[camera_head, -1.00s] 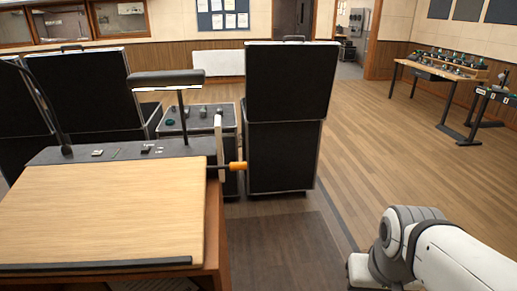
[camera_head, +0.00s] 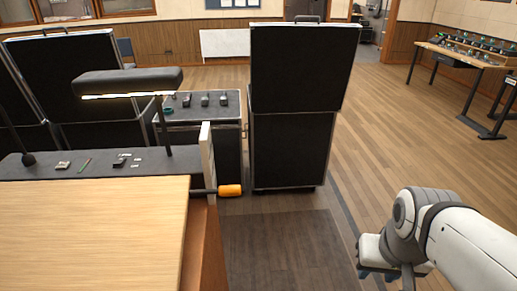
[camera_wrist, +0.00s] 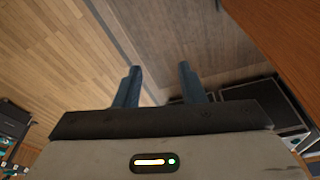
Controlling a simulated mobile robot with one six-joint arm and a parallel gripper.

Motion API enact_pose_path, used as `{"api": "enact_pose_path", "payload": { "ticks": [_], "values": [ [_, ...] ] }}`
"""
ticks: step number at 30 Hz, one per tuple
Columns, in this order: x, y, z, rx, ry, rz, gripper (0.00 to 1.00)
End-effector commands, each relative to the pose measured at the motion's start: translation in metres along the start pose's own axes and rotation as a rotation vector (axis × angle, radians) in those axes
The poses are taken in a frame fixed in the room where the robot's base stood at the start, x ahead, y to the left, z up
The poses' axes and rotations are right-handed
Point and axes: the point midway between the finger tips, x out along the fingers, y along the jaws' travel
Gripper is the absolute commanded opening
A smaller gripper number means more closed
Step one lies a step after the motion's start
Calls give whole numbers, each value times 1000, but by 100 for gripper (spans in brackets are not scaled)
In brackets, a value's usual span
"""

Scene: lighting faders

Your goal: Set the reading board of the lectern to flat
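The lectern's reading board (camera_head: 90,235) is a light wood panel at the lower left of the head view, cut off by the frame's left and bottom edges. Its exact tilt is hard to judge from here. An orange handle (camera_head: 230,190) on a dark rod sticks out to the right of the lectern, beside an upright pale plate (camera_head: 207,160). My gripper (camera_wrist: 157,78) shows two blue-grey fingers apart with nothing between them in the wrist view. In the head view my arm is at the lower right, well clear of the lectern and handle.
A dark control strip (camera_head: 105,160) with a lamp (camera_head: 128,82) stands behind the board. Black flight cases (camera_head: 290,145) stand behind the lectern. A console desk (camera_head: 470,55) is at the far right. Open wood floor lies between my arm and the lectern.

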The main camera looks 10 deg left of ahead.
Motion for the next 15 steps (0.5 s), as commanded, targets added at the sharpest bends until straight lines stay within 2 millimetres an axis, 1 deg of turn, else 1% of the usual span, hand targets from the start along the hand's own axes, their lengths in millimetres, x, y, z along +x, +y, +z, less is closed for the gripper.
{"api": "enact_pose_path", "payload": {
  "ticks": [8,9,12,15],
  "values": [
    [0,0,0,0,1,0,36],
    [0,0,0,0,1,0,37],
    [1,-2,0,13,-12,-11,44],
    [4,-12,0,79,-73,-62,44]
  ]
}}
